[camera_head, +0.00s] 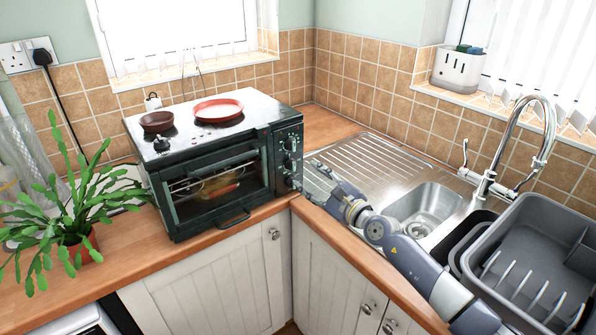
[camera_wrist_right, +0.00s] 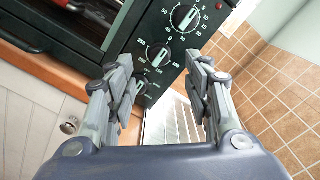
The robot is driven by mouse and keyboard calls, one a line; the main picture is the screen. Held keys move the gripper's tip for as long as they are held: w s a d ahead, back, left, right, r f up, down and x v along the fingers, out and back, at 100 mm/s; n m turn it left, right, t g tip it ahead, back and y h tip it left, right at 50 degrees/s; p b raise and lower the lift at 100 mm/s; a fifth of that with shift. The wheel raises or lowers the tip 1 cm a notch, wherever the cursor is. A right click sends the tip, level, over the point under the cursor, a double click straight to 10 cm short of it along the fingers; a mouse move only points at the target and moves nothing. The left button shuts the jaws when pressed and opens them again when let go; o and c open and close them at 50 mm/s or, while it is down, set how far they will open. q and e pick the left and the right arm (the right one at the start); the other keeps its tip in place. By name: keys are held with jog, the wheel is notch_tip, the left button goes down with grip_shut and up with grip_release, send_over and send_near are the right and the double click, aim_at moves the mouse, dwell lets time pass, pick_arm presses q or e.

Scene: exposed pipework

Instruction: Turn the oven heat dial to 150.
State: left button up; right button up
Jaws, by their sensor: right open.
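A dark green countertop oven (camera_head: 213,160) stands on the wooden worktop, with its control panel at the right of its front. In the right wrist view, the heat dial (camera_wrist_right: 158,55) is a black round knob with a pale pointer and white numbers in the hundreds around it; its exact setting is too small to tell. My right gripper (camera_wrist_right: 160,70) is open and empty, with its two fingers spread on either side of the heat dial's line, apart from it. In the head view, my right gripper (camera_head: 312,178) is just right of the panel. My left gripper is not in view.
The timer dial (camera_wrist_right: 185,18) is above the heat dial, and a lower knob is partly hidden by a finger. A red plate (camera_head: 218,110) and a brown bowl (camera_head: 156,121) sit on the oven. The sink (camera_head: 425,205) is right, a plant (camera_head: 70,215) left.

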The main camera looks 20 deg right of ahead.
aim_at(294, 167)
jog(key=b+x, duration=0.1)
jog(key=x, duration=0.4)
jog(key=shift+w+a+f+b, duration=0.15)
jog(key=shift+w+f+b, duration=0.05)
jog(key=shift+w+b, duration=0.2)
jog(key=shift+w+a, duration=0.15)
jog(key=shift+w, duration=0.2)
jog(key=shift+w+a+r+b, duration=0.1)
jog(key=shift+w+b, duration=0.2)
jog(key=shift+w, duration=0.15)
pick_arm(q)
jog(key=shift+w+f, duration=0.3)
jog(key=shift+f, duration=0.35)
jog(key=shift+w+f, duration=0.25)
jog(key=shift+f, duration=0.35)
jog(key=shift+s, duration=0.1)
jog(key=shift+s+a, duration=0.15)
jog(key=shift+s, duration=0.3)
pick_arm(e)
jog(key=c, duration=1)
